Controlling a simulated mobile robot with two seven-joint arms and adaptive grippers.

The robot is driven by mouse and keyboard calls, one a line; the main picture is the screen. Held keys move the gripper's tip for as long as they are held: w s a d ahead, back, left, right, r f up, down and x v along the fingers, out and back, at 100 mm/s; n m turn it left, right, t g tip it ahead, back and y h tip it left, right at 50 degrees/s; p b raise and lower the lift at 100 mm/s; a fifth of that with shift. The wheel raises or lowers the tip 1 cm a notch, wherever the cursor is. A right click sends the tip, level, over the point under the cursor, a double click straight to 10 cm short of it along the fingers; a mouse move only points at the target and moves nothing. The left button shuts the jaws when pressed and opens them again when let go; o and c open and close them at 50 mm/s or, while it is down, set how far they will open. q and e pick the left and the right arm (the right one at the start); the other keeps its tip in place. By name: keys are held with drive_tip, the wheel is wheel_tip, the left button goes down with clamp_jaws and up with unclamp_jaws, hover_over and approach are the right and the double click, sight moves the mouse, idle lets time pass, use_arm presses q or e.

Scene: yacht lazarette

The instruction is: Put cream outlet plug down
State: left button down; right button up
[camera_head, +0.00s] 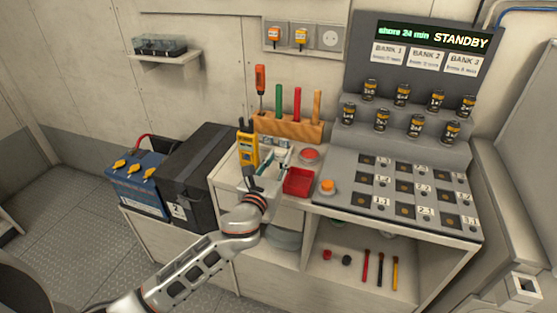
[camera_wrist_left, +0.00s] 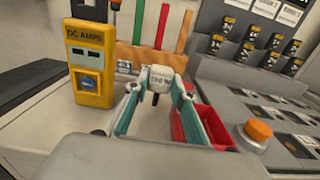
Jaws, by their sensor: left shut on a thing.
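The cream outlet plug (camera_wrist_left: 160,76) shows in the left wrist view, between the two teal-lined fingers of my left gripper (camera_wrist_left: 157,92). The gripper is shut on it. A dark prong or cord end points down from the plug. In the head view my left gripper (camera_head: 268,168) is over the counter, between the yellow DC amps meter and the red tray. There the plug is small and mostly hidden by the fingers. I cannot tell whether it touches the counter. My right gripper is not in view.
An orange-knobbed button (camera_head: 327,187) is at right. The wall outlet panel (camera_head: 304,37) holds orange and yellow plugs, plus an empty round socket.

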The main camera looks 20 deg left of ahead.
use_arm(q)
drive_tip(key=shift+f, duration=0.55)
drive_tip(key=c, duration=1.7)
unclamp_jaws()
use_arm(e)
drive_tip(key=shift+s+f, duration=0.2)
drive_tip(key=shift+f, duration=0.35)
